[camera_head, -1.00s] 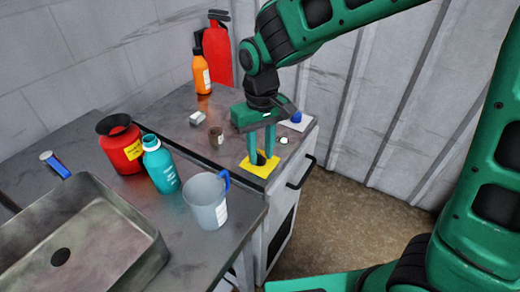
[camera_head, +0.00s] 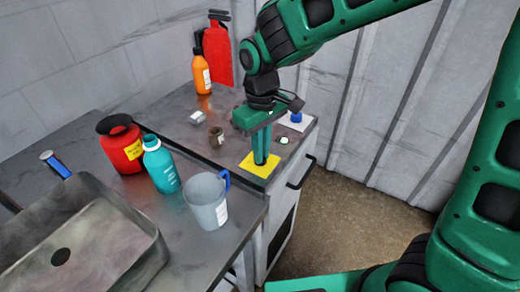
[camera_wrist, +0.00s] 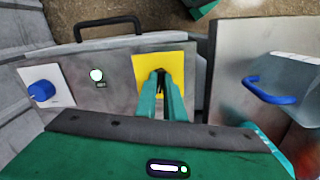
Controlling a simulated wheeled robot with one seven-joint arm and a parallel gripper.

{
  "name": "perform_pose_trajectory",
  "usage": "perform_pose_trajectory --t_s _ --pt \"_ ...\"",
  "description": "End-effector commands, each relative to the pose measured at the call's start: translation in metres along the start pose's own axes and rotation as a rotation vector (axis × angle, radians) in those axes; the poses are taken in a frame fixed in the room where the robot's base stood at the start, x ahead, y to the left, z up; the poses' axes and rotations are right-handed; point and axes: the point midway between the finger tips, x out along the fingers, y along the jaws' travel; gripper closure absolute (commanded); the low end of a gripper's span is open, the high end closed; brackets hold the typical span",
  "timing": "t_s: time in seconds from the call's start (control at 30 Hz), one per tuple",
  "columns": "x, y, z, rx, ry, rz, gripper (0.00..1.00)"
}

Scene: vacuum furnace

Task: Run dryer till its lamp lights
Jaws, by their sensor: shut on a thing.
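A metal cabinet (camera_head: 240,175) with a dark front handle carries controls on its top; I take it for the dryer. A yellow square plate (camera_head: 250,166) lies near its front edge, and also shows in the wrist view (camera_wrist: 143,65). My gripper (camera_head: 260,160) points down over this plate, its fingers closed together on a small dark knob (camera_wrist: 160,72), mostly hidden between the fingertips. A small round lamp (camera_wrist: 96,74) sits left of the plate in the wrist view, pale greenish white; in the head view the lamp (camera_head: 284,141) is right of it. I cannot tell whether it is lit.
A blue knob (camera_head: 296,117) stands on a white plate at the cabinet's right corner. A jug (camera_head: 207,203), teal bottle (camera_head: 161,168) and red container (camera_head: 122,150) stand left, beside a sink (camera_head: 120,215).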

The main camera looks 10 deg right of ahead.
Motion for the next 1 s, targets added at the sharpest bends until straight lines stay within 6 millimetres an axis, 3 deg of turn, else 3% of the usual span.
perform_pose_trajectory --t_s 0.6,1.0 --pt "-0.0009 0.0063 -0.0008 -0.544 0.000 0.004 1.00" --pt "-0.0012 0.0079 -0.0016 -0.734 0.001 0.006 1.00"
